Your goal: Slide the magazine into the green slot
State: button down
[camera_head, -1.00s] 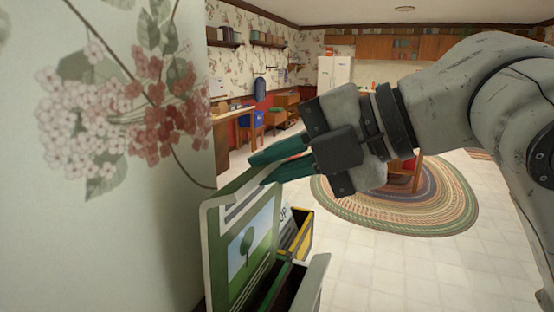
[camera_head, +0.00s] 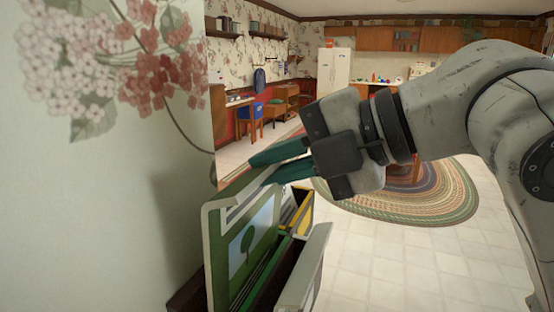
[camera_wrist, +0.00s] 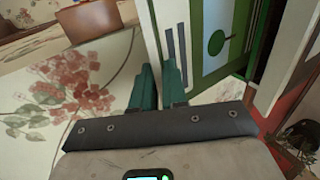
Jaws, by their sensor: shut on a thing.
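The magazine (camera_head: 236,250) has a pale cover with green parts and a tree picture. My gripper (camera_head: 262,168) is shut on its upper edge and holds it upright close to the wall. In the wrist view the magazine (camera_wrist: 212,62) stands at the dark green fingers (camera_wrist: 160,88). A rack stands under and beside the magazine, with a green-edged slot (camera_head: 262,283) right by its lower part and a yellow slot (camera_head: 306,212) behind. The magazine's lower edge is hidden or out of frame, so I cannot tell how far it is inside the slot.
A flowered wall (camera_head: 110,190) stands close on the left. A pale panel (camera_head: 306,268) rises at the rack's right side. Open tiled floor (camera_head: 400,270) and a braided oval rug (camera_head: 425,200) lie to the right. A blue chair (camera_head: 250,115) and cabinets are far off.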

aim_at(252, 197)
jog(key=shift+f+b, duration=1.25)
jog(key=shift+f, duration=0.4)
jog(key=c, duration=1.1)
grip_release()
jog(key=shift+d, duration=0.1)
jog(key=v, duration=1)
jog(key=shift+s+d, duration=0.1)
jog(key=shift+d, duration=0.25)
